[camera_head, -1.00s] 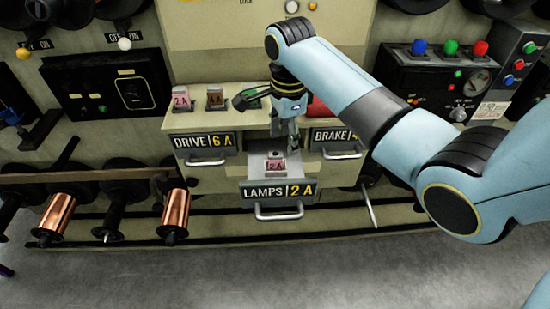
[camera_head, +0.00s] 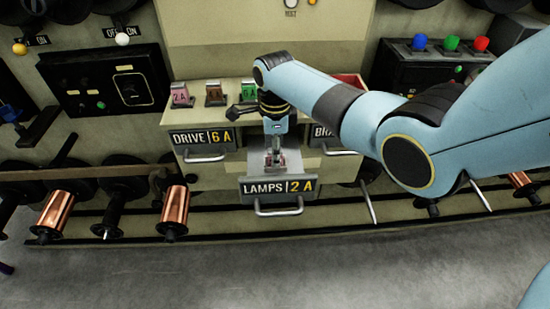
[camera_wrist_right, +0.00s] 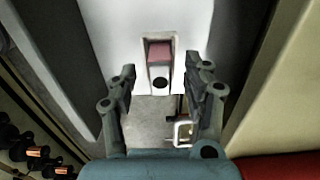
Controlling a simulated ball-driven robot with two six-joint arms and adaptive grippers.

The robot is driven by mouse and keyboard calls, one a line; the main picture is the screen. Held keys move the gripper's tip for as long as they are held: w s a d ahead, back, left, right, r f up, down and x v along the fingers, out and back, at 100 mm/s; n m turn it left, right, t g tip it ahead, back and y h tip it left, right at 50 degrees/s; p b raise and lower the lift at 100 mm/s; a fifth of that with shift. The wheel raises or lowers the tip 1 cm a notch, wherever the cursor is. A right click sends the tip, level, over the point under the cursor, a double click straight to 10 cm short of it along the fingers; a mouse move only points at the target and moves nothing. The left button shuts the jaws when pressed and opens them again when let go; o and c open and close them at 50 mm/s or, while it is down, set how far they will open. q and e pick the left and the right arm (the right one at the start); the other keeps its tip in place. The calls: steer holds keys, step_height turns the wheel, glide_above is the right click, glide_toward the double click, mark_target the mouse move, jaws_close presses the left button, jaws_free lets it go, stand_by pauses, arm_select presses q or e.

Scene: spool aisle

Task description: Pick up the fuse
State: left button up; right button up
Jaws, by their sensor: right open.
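The pink fuse (camera_wrist_right: 160,52) sits in a pale holder in the open LAMPS 2 A drawer (camera_head: 278,187). In the head view my right gripper mostly covers this fuse. My right gripper (camera_head: 274,158) points down over the drawer. In the right wrist view the right gripper (camera_wrist_right: 163,80) is open, one finger toward each side, with nothing held between the fingers. There the fuse shows just beyond the fingertips, roughly centred between them. A dark round spot lies below the fuse's pink part. My left gripper is not in view.
On the cabinet top stand a pink 2 A fuse (camera_head: 181,98), a brown fuse (camera_head: 215,95) and a green fuse (camera_head: 249,92). A red tray (camera_head: 349,79) is behind my arm. The DRIVE drawer (camera_head: 204,142) is left of the open drawer. Copper spools (camera_head: 174,207) hang at left.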

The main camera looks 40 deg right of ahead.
steer(key=shift+f, duration=0.3)
jaws_close()
steer(key=shift+r, duration=0.1)
